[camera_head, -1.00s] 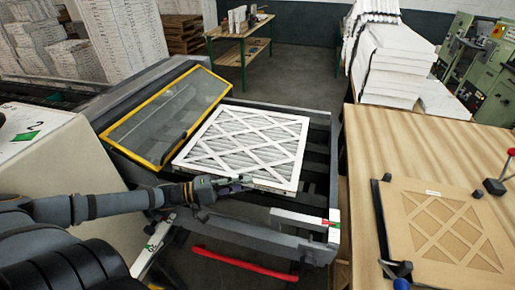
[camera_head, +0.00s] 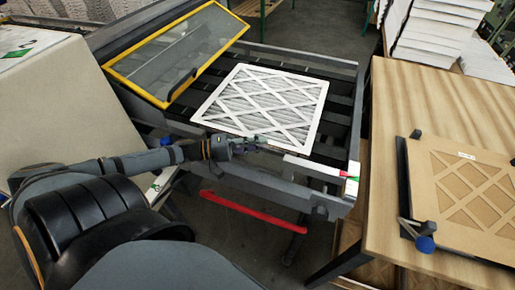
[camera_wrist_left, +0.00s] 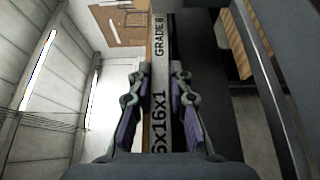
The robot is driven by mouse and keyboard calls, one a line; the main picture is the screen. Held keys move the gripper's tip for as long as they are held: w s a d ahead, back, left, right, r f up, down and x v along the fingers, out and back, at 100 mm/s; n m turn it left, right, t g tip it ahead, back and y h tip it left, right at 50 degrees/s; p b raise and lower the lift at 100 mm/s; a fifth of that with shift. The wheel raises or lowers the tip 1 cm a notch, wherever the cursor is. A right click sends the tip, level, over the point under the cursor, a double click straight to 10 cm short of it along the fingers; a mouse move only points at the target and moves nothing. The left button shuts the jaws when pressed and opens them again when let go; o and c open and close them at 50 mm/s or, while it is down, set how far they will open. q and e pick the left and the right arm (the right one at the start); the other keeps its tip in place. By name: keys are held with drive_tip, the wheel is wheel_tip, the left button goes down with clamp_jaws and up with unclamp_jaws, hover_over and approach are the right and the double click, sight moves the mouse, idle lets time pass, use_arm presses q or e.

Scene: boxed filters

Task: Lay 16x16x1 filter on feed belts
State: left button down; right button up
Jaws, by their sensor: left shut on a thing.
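The white pleated filter (camera_head: 264,103) with a criss-cross frame lies roughly level over the dark feed belts (camera_head: 341,101) of the grey machine. My left gripper (camera_head: 252,144) is shut on the filter's near edge, at the machine's front side. In the left wrist view the two fingers (camera_wrist_left: 160,95) pinch the thin filter edge (camera_wrist_left: 160,60), printed "16x16x1" and "GRADE 8". I cannot tell whether the filter's underside touches the belts. My right gripper is not in view.
A yellow-framed clear guard (camera_head: 175,55) stands tilted up left of the filter. A front rail (camera_head: 315,168) runs close to my gripper. A red bar (camera_head: 243,208) is below the rail.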

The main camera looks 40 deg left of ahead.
use_arm(q)
drive_tip(key=shift+w+f, duration=0.1)
drive_tip(key=shift+f, duration=0.25)
drive_tip(key=shift+f+b, duration=0.25)
drive_tip(key=shift+b, duration=0.05)
drive_tip(key=c, duration=1.3)
unclamp_jaws()
drive_tip(key=shift+r, duration=0.1)
drive_tip(key=shift+o, duration=0.2)
